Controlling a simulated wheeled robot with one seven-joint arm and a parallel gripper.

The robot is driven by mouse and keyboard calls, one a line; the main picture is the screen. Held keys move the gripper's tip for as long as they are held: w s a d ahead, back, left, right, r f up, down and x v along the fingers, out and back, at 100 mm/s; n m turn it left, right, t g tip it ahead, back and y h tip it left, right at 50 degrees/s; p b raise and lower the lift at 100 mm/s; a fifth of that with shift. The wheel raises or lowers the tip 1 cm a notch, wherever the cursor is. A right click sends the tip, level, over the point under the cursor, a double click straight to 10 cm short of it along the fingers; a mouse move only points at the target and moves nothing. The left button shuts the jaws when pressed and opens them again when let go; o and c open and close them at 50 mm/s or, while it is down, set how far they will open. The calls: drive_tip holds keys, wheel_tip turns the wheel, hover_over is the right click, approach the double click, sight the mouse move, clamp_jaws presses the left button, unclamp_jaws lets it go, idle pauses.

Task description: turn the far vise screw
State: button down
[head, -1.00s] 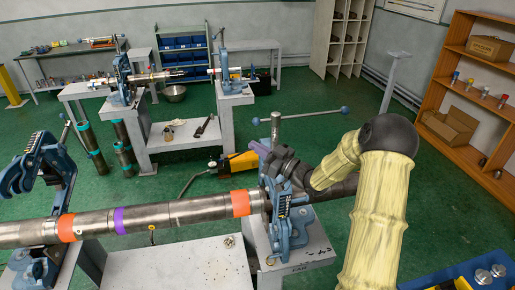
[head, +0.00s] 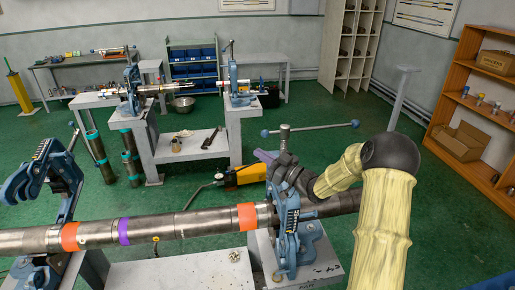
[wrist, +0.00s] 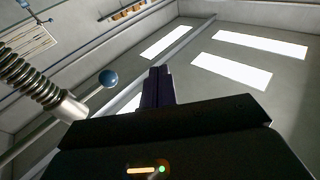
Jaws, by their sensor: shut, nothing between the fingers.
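The far vise (head: 287,232) is blue and stands on a grey stand with the letters FAR on it. A long steel pipe (head: 185,224) runs through it. Its upright screw (head: 285,143) carries a crossbar handle (head: 318,127) with a ball at each end. My gripper (head: 266,156) has purple fingers and is just below the bar's left end, left of the screw. In the wrist view, the shut fingers (wrist: 158,88) hold nothing. There, a blue ball (wrist: 108,78) is left of the fingers, apart from them in the picture, and the ridged screw (wrist: 35,78) is further left.
A second blue vise (head: 48,185) stands open at the left along the pipe. A yellow tool (head: 245,175) lies on the floor behind. Benches with more vises (head: 238,85) stand at the back. Wooden shelves (head: 475,110) are at the right.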

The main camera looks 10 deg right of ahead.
drive_tip(key=shift+w+f+b, duration=1.1)
drive_tip(key=shift+w+b, duration=0.9)
drive_tip(key=shift+w, duration=3.05)
drive_tip(key=s+f+m+g+h, duration=0.3)
drive_tip(key=s+g+h, duration=0.1)
drive_tip(key=s, duration=1)
drive_tip(key=s+f+m+g+h, duration=0.2)
drive_tip(key=s+f+g+h, duration=0.1)
drive_tip(key=s, duration=1.1)
drive_tip(key=s+f+m+g+h, duration=0.3)
drive_tip(key=s+f+g+h, duration=0.1)
drive_tip(key=s, duration=1)
drive_tip(key=g+h, duration=0.1)
drive_tip(key=h, duration=0.1)
drive_tip(key=shift+s+m+h, duration=0.2)
drive_tip(key=shift+m+h, duration=0.1)
drive_tip(key=shift+h, duration=0.1)
drive_tip(key=shift+d, duration=0.1)
